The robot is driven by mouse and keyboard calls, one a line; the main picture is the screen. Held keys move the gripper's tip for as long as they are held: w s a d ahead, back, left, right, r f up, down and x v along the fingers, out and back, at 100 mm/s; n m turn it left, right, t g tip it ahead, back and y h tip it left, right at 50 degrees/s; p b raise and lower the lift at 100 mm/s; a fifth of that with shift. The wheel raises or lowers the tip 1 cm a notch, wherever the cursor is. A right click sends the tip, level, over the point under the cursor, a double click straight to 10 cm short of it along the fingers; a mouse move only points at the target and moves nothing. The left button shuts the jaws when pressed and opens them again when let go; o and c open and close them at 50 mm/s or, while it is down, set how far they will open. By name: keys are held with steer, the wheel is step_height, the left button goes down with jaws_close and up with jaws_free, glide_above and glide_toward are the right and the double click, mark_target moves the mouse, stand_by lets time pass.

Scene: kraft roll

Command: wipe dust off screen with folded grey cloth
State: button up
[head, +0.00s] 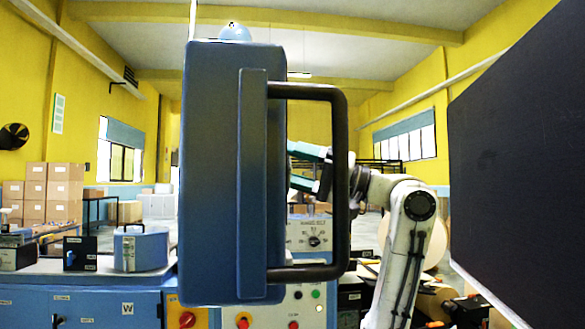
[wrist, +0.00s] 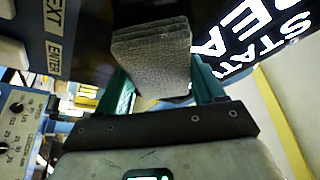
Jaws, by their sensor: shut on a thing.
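The folded grey cloth (wrist: 152,55) is held between the green fingers of my gripper (wrist: 160,85) in the wrist view. It looks like a layered pad with its folded edge outward. The dark screen (wrist: 265,35), with large white letters, is just beyond the cloth; I cannot tell whether they touch. No dust can be made out. In the head view my gripper (head: 298,168) shows behind a dark handle, beside a tall blue housing (head: 215,180). The housing hides the fingertips and cloth, and no lit screen face shows there.
The dark handle (head: 341,190) juts from the housing's right side, close to my gripper. A console (head: 85,295) with knobs and small devices stands below. A large dark panel (head: 525,150) fills the right. A blue bezel with labelled keys (wrist: 52,35) borders the screen in the wrist view.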

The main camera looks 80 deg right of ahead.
mark_target(291, 163)
steer(key=shift+s+a, duration=0.25)
steer(key=shift+a, duration=0.5)
steer(key=shift+s+a, duration=0.25)
steer(key=shift+a, duration=0.45)
steer(key=shift+a, duration=0.1)
steer(key=a, duration=0.1)
steer(key=s+a, duration=0.1)
steer(key=a, duration=0.1)
steer(key=shift+s, duration=0.2)
steer(key=s+d, duration=0.2)
steer(key=s, duration=0.3)
steer(key=shift+s+d+b, duration=0.2)
steer(key=shift+s+b, duration=0.1)
steer(key=shift+b, duration=0.05)
steer(key=shift+s, duration=0.1)
steer(key=shift+s+d, duration=0.3)
steer(key=shift+s, duration=0.35)
steer(key=shift+s+d, duration=0.3)
steer(key=shift+s, duration=0.35)
